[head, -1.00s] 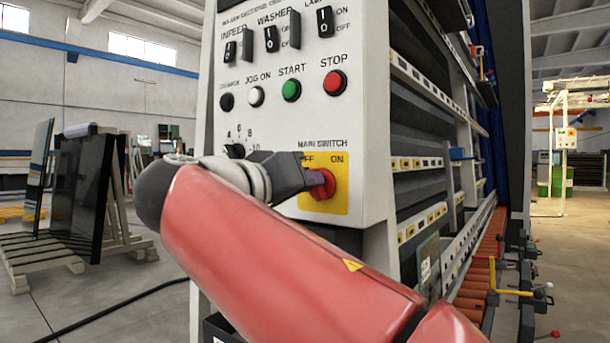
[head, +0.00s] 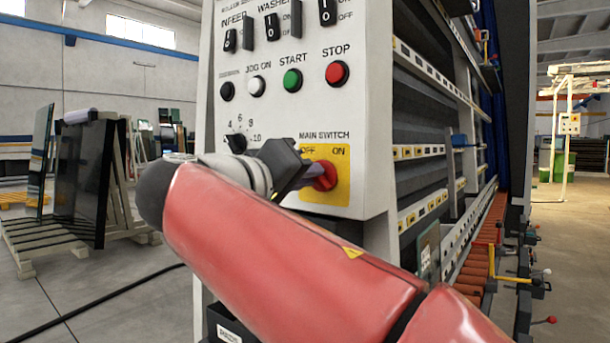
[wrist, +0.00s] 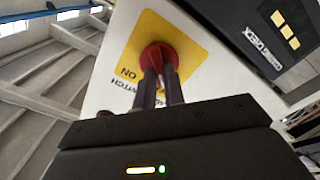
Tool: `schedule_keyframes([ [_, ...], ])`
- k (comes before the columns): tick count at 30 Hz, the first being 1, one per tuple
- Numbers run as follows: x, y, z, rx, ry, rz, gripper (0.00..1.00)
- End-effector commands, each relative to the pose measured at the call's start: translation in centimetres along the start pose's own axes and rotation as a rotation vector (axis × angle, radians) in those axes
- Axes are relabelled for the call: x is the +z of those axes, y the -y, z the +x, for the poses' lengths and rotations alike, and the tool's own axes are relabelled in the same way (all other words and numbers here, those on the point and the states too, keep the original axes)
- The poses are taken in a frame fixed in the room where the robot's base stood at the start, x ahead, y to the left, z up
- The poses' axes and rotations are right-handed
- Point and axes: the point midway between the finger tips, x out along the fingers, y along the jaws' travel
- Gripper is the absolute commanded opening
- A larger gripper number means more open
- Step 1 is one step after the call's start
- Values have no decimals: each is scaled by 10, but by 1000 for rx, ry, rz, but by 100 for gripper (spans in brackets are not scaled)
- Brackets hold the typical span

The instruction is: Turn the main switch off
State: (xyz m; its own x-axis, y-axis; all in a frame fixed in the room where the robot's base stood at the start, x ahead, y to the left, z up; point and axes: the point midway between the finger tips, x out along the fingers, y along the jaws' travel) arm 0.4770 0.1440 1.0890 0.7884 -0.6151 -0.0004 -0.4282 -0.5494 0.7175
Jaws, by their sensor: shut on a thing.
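The main switch (head: 326,175) is a red rotary knob on a yellow plate (head: 338,196) marked OFF and ON, low on the white control panel. In the wrist view the red knob (wrist: 158,56) sits on the yellow plate, which appears turned, with ON readable upside down. My gripper (head: 312,178) reaches the knob from the left, and its fingers (wrist: 160,78) are shut on the knob's grip. The fingers hide part of the knob, so I cannot tell exactly which mark it points to.
Above the switch are a green START button (head: 292,80), a red STOP button (head: 337,73), a white JOG ON button (head: 257,87) and a dial (head: 237,143). Roller conveyors (head: 480,255) run along the right. A glass rack (head: 85,190) stands at the left.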

Motion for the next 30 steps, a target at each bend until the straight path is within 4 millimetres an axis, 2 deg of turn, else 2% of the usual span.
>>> schedule_keyframes([
  [4, 0, 0, 0, -1, -2, -2, 0],
  [5, 0, 0, 0, -1, -2, -2, 15],
  [9, 0, 0, 0, 0, -1, -1, 33],
  [17, 0, 0, 0, 0, -1, -1, 33],
  [20, 0, 1, -6, -1, -2, 0, 33],
  [30, -1, 1, -61, -3, -3, -1, 33],
])
